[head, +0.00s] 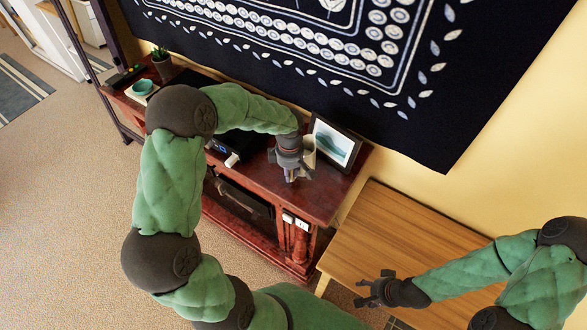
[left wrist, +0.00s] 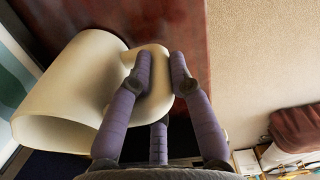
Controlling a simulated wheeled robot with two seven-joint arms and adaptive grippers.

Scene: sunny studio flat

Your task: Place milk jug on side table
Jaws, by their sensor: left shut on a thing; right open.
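The cream milk jug (left wrist: 70,85) fills the left of the left wrist view, its open mouth at the lower left. In the head view only a pale part of the jug (head: 310,158) shows behind my left gripper (head: 291,176). That gripper is shut on the jug's handle (left wrist: 155,62), its purple fingers (left wrist: 160,90) on both sides of it. The jug is at the right end of the red-brown cabinet (head: 325,193); I cannot tell whether it touches the top. A light wooden table (head: 385,235) stands to the right. My right gripper (head: 374,290) is open and empty near its front edge.
A framed picture (head: 335,144) stands close behind the jug. A black box (head: 240,145), a teal bowl (head: 143,87) and a potted plant (head: 160,54) are further left on the cabinet. The wooden table's visible top is clear. A dark patterned hanging (head: 420,110) covers the wall.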

